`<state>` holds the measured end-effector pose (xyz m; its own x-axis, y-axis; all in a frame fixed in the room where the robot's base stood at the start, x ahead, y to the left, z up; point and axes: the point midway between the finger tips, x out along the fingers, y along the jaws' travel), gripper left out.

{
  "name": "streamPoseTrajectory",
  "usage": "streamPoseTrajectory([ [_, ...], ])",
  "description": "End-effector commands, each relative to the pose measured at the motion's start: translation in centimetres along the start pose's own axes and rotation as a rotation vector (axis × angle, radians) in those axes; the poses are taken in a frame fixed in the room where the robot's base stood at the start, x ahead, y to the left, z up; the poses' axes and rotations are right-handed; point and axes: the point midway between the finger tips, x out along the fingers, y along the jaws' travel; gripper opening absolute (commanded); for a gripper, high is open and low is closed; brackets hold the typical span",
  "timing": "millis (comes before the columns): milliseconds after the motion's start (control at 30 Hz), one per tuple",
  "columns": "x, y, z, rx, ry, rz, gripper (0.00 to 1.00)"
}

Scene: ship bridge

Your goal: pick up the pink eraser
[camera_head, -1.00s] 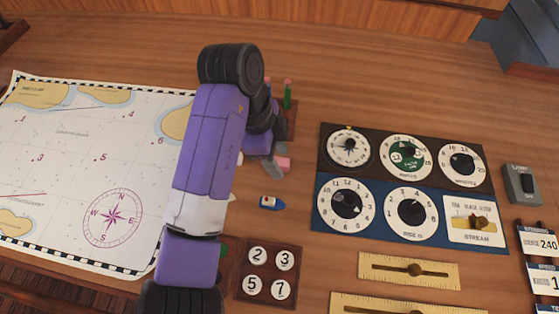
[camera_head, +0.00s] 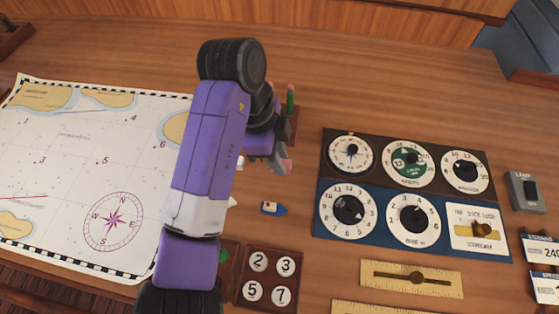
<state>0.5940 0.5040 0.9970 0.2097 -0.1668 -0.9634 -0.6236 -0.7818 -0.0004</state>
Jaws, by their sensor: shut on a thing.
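The pink eraser (camera_head: 288,165) is held at the tip of my gripper (camera_head: 283,162), in the upper middle of the view. Only a small pink part shows beside the grey finger; the rest is hidden by the finger and arm. The gripper is shut on it. I cannot tell clearly how high it is above the wooden desk.
A green pencil (camera_head: 290,100) stands in a holder just behind the gripper. A small blue boat (camera_head: 273,208) lies in front. A dial panel (camera_head: 322,190) is to the right, a chart (camera_head: 60,185) to the left, and a numbered token tray (camera_head: 270,277) in front.

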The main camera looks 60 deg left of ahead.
Motion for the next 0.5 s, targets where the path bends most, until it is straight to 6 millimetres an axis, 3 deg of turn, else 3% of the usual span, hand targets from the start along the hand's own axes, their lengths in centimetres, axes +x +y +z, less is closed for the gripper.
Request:
streamPoseTrajectory([
  [500,-11.2,-0.1,-2.9,0.002,-0.006,-0.004,0.00],
])
